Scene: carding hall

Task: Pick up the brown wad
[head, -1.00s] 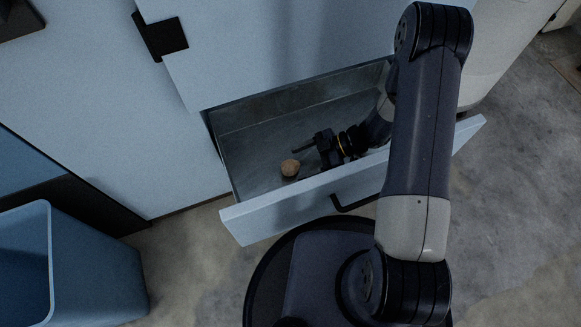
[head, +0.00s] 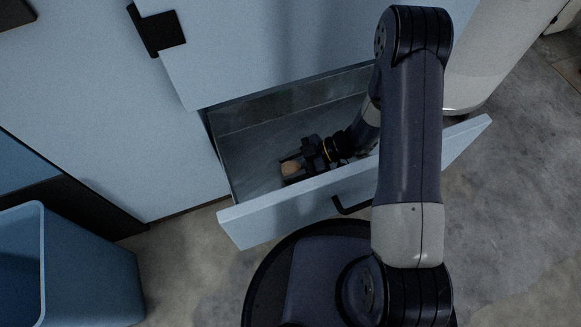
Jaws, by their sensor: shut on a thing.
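The brown wad (head: 290,168) is a small round tan lump inside the open drawer (head: 262,213), near its left front part. My gripper (head: 289,168) reaches into the drawer from the right and is shut on the wad, with a dark finger on either side of it. The wad is partly hidden by the fingers. I cannot tell whether it still touches the drawer floor.
The drawer's front panel with its dark handle (head: 352,207) stands out from the pale blue cabinet (head: 95,110). A blue bin (head: 92,270) stands on the floor at lower left. The drawer floor around the wad looks clear.

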